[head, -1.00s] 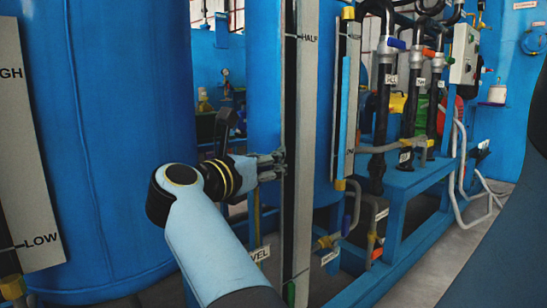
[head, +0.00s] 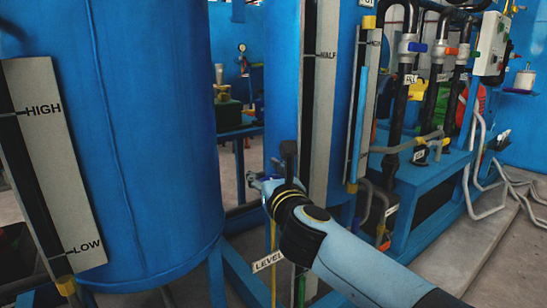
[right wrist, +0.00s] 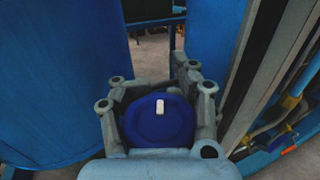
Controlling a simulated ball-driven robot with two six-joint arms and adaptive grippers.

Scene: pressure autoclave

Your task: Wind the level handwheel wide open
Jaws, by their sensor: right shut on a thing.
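The level handwheel (right wrist: 160,132) is a round blue knob with a white mark on its face, seen in the right wrist view. My right gripper (right wrist: 158,105) has its grey fingers closed around the wheel's sides. The white mark points away from the palm, toward the top of that view. In the head view my right gripper (head: 264,184) is between the large blue tank and the grey gauge board, above a tag reading LEVEL (head: 268,261). The wheel is mostly hidden there by the gripper and wrist. My left gripper is not in view.
The large blue tank (head: 155,140) stands close on the left, with a HIGH/LOW gauge board (head: 55,150). The HALF gauge board (head: 322,110) stands close on the right. Pipes and valves on a blue frame (head: 430,180) are farther right.

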